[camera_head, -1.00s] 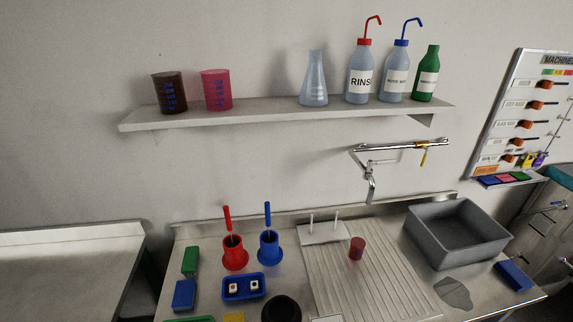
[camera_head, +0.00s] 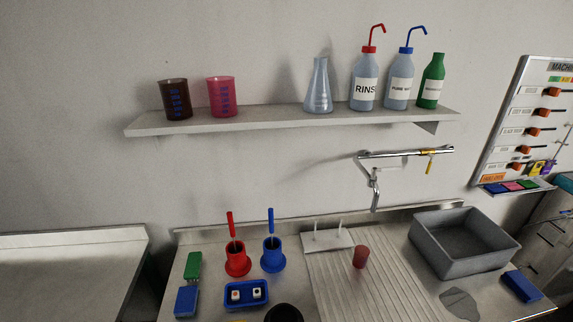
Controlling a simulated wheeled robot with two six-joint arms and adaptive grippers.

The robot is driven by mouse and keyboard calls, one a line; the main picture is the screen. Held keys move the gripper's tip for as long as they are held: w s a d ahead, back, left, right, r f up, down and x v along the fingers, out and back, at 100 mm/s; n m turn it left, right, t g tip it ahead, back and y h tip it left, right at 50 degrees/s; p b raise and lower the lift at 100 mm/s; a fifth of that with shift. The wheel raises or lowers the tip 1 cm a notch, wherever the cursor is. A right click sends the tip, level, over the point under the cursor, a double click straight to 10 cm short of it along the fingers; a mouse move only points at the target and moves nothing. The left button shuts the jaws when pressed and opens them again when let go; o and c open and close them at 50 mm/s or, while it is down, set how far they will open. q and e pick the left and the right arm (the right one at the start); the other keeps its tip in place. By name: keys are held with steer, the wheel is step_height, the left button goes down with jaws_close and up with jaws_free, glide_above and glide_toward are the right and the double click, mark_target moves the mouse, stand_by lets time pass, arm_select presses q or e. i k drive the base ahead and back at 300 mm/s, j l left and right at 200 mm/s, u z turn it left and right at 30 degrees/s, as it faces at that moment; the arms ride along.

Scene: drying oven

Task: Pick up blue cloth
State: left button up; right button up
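A blue, flat, folded-looking piece (camera_head: 495,188) lies at the left end of a small ledge below the machine panel at the right. A blue block-like piece (camera_head: 521,286) lies on the counter right of the grey basin. Another blue block (camera_head: 186,301) lies at the counter's left, by a green one. I cannot tell for sure which of these is the cloth. Neither of my grippers is in view.
The grey basin (camera_head: 462,240) stands on the counter right of the ribbed drainboard (camera_head: 340,285). A red holder (camera_head: 237,262), a blue holder (camera_head: 272,258) and a small reddish cup (camera_head: 360,256) stand nearby. A wall shelf (camera_head: 290,120) carries bottles and beakers.

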mark_target(526, 291)
steer(key=k+l+z, duration=0.15)
steer(key=z, duration=1.7)
steer(key=i+l+u, duration=0.15)
steer(key=u, duration=0.35)
steer(key=i+l+u, duration=0.1)
steer(key=l+u, duration=0.15)
steer(key=u, duration=0.2)
steer(key=i+l+u, duration=0.1)
steer(key=l+u, duration=0.15)
steer(key=u, duration=0.25)
steer(key=i+l+u, duration=0.25)
steer(key=l, duration=1.1)
steer(key=l+u, duration=0.25)
steer(key=l, duration=1.05)
steer(key=k, duration=0.05)
